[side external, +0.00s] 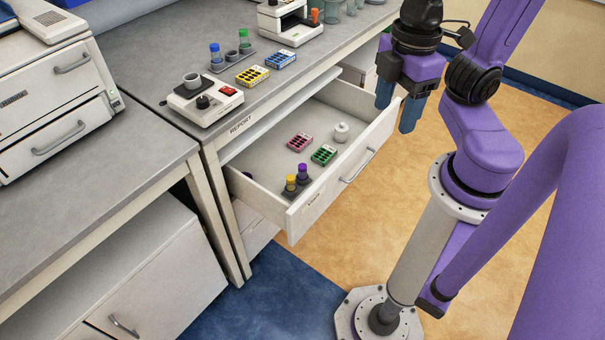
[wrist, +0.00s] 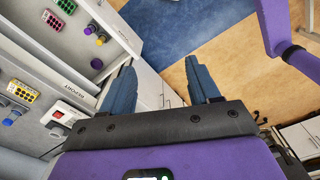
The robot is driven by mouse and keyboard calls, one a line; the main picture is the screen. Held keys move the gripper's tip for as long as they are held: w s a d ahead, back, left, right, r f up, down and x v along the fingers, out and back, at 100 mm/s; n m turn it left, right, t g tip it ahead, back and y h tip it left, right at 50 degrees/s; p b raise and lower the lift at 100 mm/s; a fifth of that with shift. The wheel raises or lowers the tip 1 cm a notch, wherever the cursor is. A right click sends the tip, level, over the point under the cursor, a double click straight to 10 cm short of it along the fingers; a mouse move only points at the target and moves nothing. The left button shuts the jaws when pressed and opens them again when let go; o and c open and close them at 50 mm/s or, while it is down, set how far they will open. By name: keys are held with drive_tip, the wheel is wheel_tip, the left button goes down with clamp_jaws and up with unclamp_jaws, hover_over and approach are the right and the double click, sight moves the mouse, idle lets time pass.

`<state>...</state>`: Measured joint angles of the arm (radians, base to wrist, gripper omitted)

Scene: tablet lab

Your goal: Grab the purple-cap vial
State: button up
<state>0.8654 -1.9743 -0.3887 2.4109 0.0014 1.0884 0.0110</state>
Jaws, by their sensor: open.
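The purple-cap vial (side external: 302,171) stands upright in a small dark rack inside the open drawer (side external: 330,187), near its front left corner. A yellow-cap vial (side external: 290,183) stands right beside it in the same rack. In the wrist view the purple-cap vial (wrist: 88,31) and the yellow-cap vial (wrist: 101,38) show at upper left. My gripper (side external: 398,106) is open and empty, with blue fingers pointing down. It is above and to the right of the drawer, well apart from the vial. Its spread fingers also show in the wrist view (wrist: 160,84).
The drawer also holds a pink rack (side external: 299,142), a green rack (side external: 323,155) and a white knobbed object (side external: 341,132). The counter (side external: 160,72) above bears a device with a red switch (side external: 205,100), blue-cap and green-cap vials, and yellow and blue racks. The drawer walls stand around the vials.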

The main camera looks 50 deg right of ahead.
drive_tip(key=w+d+r+m+g+y, duration=0.1)
drive_tip(key=w+d+m+g+y, duration=0.2)
drive_tip(key=w+m, duration=0.6)
drive_tip(key=w+d+r+m+g+y, duration=0.1)
drive_tip(key=w+d+m+g+y, duration=0.1)
drive_tip(key=w+m, duration=0.8)
drive_tip(key=w+d+m+t+y, duration=0.35)
drive_tip(key=d+m, duration=0.35)
drive_tip(key=d, duration=0.5)
drive_tip(key=w+d+m+t+y, duration=0.35)
drive_tip(key=d+m+y, duration=0.2)
drive_tip(key=d, duration=0.55)
drive_tip(key=h, duration=0.1)
approach(303, 166)
drive_tip(key=shift+m, duration=0.35)
drive_tip(key=x, duration=0.7)
drive_tip(key=f+x, duration=0.1)
drive_tip(key=x, duration=0.2)
drive_tip(key=c, duration=1)
